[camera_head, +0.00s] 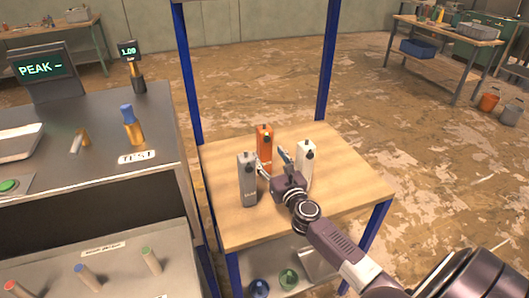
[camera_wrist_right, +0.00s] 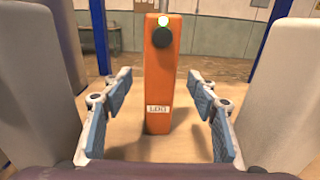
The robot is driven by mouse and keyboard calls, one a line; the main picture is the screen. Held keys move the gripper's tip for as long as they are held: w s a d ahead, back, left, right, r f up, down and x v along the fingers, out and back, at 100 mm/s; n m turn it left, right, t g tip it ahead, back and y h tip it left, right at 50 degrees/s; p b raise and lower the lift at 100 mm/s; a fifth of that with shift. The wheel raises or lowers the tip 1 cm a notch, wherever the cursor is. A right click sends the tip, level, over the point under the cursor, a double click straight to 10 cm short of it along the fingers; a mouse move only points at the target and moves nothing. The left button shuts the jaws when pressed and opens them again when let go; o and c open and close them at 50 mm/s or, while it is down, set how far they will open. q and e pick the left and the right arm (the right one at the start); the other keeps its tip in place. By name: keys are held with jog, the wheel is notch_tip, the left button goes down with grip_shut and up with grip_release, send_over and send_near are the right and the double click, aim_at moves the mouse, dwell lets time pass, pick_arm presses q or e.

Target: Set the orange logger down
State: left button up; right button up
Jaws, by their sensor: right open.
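The orange logger (camera_head: 264,143) stands upright on the wooden tabletop (camera_head: 345,182), towards its back. In the right wrist view the logger (camera_wrist_right: 160,85) shows a black knob, a green light and a "LOG" label. My right gripper (camera_head: 272,162) is open in front of it. Its two blue-padded fingers (camera_wrist_right: 160,108) are spread to either side, with visible gaps between pads and logger. Nothing is held between them. My left gripper is not in view.
A grey logger (camera_head: 247,180) stands left of my right gripper and a white one (camera_head: 305,165) stands right, both close. Blue posts (camera_head: 190,75) rise at the table's back corners. The dark bench (camera_head: 95,115) is at left. Bare tabletop lies to the right.

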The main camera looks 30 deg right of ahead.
aim_at(267, 151)
jog(key=x, duration=0.5)
jog(key=shift+s, duration=0.1)
jog(key=shift+c, duration=0.9)
jog(key=shift+r, duration=0.1)
jog(key=c, duration=1.3)
